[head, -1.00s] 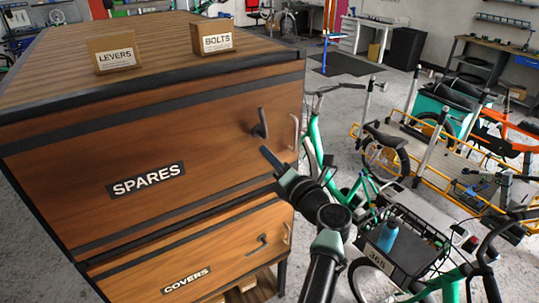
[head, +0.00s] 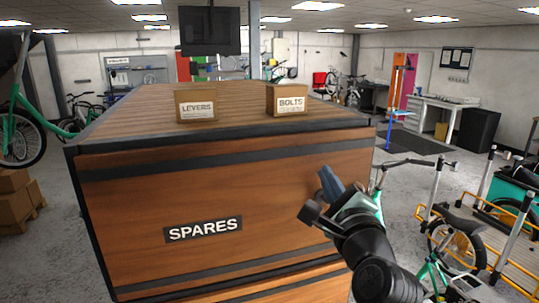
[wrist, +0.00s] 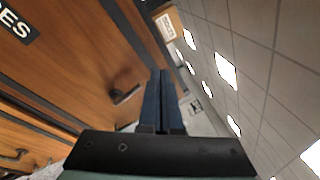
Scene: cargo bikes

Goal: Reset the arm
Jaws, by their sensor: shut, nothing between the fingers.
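My gripper (head: 328,182) is raised in front of the right part of the wooden cabinet's SPARES front (head: 140,205), with its blue fingers together and empty. In the wrist view the fingers (wrist: 160,85) point up the picture, side by side. A dark handle (wrist: 126,95) on the cabinet front shows left of the fingers there, apart from them. In the head view my arm hides the handle area.
A LEVERS box (head: 197,106) and a BOLTS box (head: 287,99) stand on the cabinet top (head: 240,95). Bikes (head: 455,245) crowd the right side. Cardboard boxes (head: 18,205) and a green bike (head: 22,130) are at left. Grey floor shows between.

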